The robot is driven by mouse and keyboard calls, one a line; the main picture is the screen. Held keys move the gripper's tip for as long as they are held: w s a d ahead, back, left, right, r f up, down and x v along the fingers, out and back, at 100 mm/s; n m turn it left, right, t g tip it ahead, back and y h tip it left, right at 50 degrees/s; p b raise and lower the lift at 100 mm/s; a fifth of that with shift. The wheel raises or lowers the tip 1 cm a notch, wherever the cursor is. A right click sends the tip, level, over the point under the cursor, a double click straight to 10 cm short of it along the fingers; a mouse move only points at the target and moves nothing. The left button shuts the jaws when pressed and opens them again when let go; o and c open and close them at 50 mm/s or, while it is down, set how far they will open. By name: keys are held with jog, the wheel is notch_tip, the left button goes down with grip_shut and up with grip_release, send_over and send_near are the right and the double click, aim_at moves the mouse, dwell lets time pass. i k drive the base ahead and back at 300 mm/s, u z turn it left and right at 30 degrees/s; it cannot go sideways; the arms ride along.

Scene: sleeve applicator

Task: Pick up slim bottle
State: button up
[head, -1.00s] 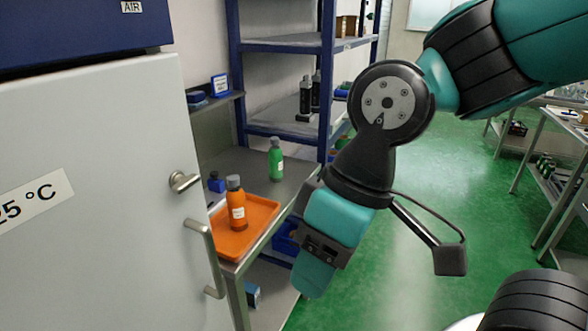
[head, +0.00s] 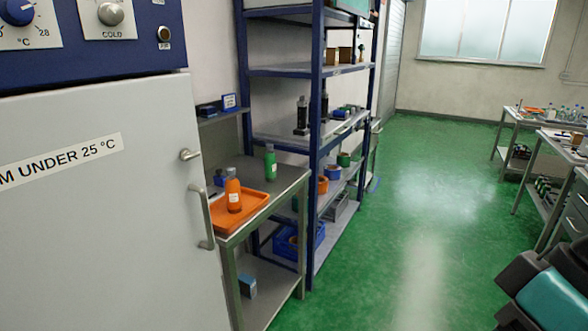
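I cannot tell for sure which of these is the slim bottle. My gripper is out of view; only a teal and black part of my own body shows at the lower right corner, far from the bottles.
A white cabinet (head: 110,230) with a handle fills the left. The metal table (head: 280,182) stands beside it, with a blue shelving rack (head: 317,130) behind. Blue bins (head: 290,240) sit low down. Green floor (head: 420,200) is clear in the middle. More tables (head: 545,145) stand at right.

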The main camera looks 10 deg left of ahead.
aim_at(270, 168)
jog(key=z, duration=0.5)
jog(key=i, duration=2.2)
jog(key=u, duration=1.05)
jog(key=i, duration=0.65)
jog(key=u, duration=0.95)
jog(key=i, duration=0.25)
jog(key=u, duration=0.25)
